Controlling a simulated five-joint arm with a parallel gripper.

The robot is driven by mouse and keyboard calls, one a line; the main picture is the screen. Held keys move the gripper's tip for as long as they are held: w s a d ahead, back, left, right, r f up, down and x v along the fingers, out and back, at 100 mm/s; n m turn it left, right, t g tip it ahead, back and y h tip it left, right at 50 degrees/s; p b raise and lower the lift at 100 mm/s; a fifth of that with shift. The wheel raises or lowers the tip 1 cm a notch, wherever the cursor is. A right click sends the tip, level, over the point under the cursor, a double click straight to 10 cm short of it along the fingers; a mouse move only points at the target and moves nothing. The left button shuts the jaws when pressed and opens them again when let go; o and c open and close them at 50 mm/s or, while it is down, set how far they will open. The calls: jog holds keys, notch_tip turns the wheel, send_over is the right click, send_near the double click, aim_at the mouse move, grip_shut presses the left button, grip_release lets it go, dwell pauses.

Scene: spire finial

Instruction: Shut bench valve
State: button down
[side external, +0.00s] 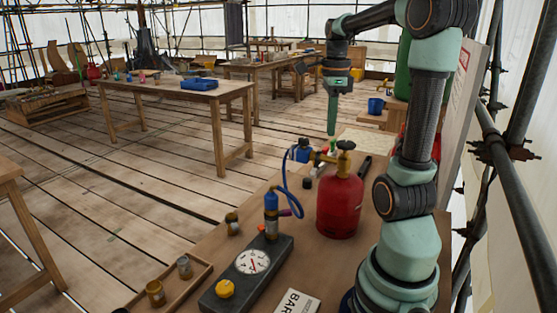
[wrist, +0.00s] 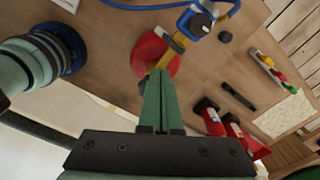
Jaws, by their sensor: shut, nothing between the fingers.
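A red gas cylinder (side external: 340,204) stands upright on the near bench with a brass valve (side external: 344,158) on top. A blue fitting (side external: 300,151) sits to its left, joined to a blue hose. A dark gauge box (side external: 245,275) with a round dial and a yellow knob (side external: 225,288) lies nearer the camera. Which of these is the bench valve I cannot tell. My gripper (side external: 332,130) points down, shut and empty, above and behind the cylinder. In the wrist view my gripper's fingers (wrist: 160,80) overlap the red cylinder (wrist: 150,48); contact is not clear.
Small pots stand in a wooden tray (side external: 180,286) at the bench's left edge. A white card (side external: 297,303) lies in front. In the wrist view, red items (wrist: 209,117) and a dark bar (wrist: 239,97) lie right of the fingers. Scaffold poles stand at the right.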

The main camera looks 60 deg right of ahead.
aim_at(346, 145)
notch_tip(346, 145, up, 3)
jog(key=shift+r, duration=0.15)
dwell(0.3)
notch_tip(346, 145, down, 6)
jog(key=a, duration=0.1)
jog(key=shift+s, duration=0.4)
dwell(0.4)
jog(key=shift+s+d, duration=0.2)
jog(key=shift+s, duration=0.05)
dwell(0.7)
jog(key=shift+w+d, duration=0.2)
jog(key=shift+d, duration=0.15)
dwell(0.4)
jog(key=shift+w, duration=0.1)
